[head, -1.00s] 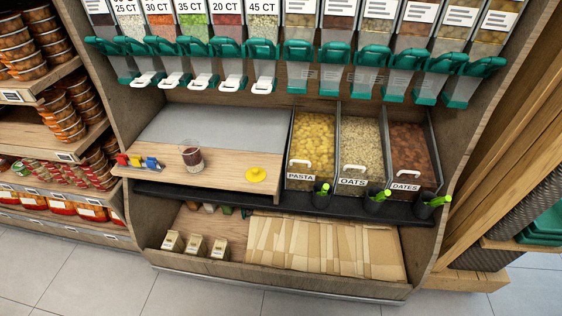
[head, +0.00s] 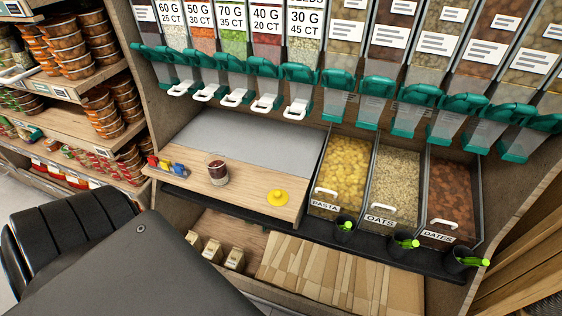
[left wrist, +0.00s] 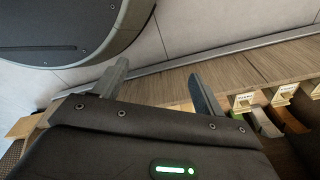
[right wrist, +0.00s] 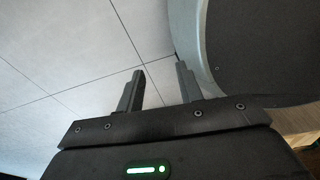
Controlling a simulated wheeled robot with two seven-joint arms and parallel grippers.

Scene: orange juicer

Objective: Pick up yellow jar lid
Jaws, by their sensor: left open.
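The yellow jar lid (head: 278,197) lies flat on the wooden counter (head: 246,203), near its right front part. A jar with dark red contents (head: 218,171) stands to the left of the lid. My left arm shows at the lower left of the head view, with its fingers out of sight there. In the left wrist view my left gripper (left wrist: 155,85) is open and empty, pointing toward the floor and the shelf's lower edge. In the right wrist view my right gripper (right wrist: 159,90) is open and empty over the floor tiles. Neither gripper is near the lid.
Small coloured lids or toys (head: 168,166) lie at the counter's left end. Bins of pasta (head: 344,170), oats (head: 397,185) and dates (head: 455,200) stand to the right. Green-handled dispensers (head: 300,75) hang above the counter. Small boxes (head: 212,250) and paper bags (head: 340,275) fill the lower shelf.

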